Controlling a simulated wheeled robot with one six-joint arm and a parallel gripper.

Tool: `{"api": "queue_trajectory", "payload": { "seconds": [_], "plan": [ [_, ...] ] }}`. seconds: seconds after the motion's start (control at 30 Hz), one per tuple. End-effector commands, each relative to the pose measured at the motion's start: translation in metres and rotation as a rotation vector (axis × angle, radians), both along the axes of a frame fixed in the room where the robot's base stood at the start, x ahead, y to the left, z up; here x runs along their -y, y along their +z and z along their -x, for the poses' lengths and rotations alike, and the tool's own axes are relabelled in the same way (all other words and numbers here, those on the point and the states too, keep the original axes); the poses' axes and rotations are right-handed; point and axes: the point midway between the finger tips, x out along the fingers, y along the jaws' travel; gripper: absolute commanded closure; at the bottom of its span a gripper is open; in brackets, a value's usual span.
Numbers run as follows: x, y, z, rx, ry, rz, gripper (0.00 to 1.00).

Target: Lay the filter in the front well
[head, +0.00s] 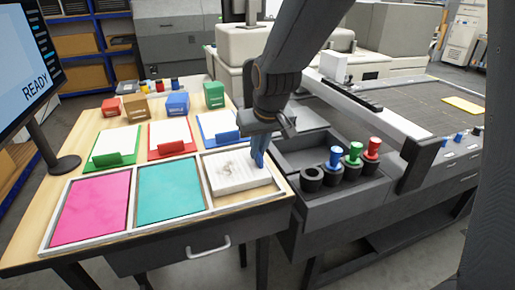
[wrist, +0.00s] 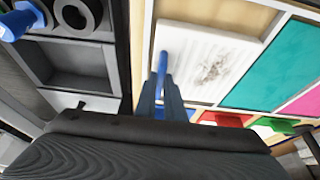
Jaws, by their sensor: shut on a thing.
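The filter (head: 235,177) is a white pleated slab with a grey dirty patch. It is at the right compartment of the framed tray on the wooden desk; I cannot tell whether it rests there or hangs just above. It also shows in the wrist view (wrist: 215,58). My gripper (head: 260,150) is at the filter's right edge, shut on a blue tab (wrist: 163,62) there. Its fingers point down and partly hide the tab in the wrist view (wrist: 164,98). A dark open well (head: 312,158) is in the machine right of the desk; I cannot tell if another well adjoins it.
Pink (head: 92,207) and teal (head: 170,187) panels fill the other tray compartments. Blue (head: 334,158), green (head: 353,153) and red (head: 372,148) knobbed pieces stand beside an empty ring (head: 311,178) at the well's front. A monitor (head: 25,75) stands at left.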

Motion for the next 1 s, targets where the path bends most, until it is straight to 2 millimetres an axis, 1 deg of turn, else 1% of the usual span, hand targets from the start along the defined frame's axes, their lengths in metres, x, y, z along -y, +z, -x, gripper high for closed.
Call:
{"api": "queue_trajectory", "payload": {
  "seconds": [0.13,0.17,0.2,0.27,0.53,0.67,0.77,0.87,1.0],
  "plan": [
    [0.000,-0.003,0.000,0.001,0.000,0.000,1.00],
    [0.000,-0.003,0.000,0.000,0.000,0.000,0.89],
    [0.000,-0.003,0.000,0.000,0.000,0.000,0.83],
    [0.000,-0.003,0.000,0.000,0.000,0.000,0.72],
    [0.000,-0.002,0.000,0.000,0.000,0.000,0.72],
    [0.000,0.003,0.000,0.002,0.000,-0.001,0.72],
    [0.001,0.011,0.003,0.003,0.000,-0.001,0.72],
    [0.002,0.024,0.008,0.005,0.000,-0.001,0.72],
    [0.005,0.046,0.017,0.006,0.000,-0.002,0.72]
  ]
}}
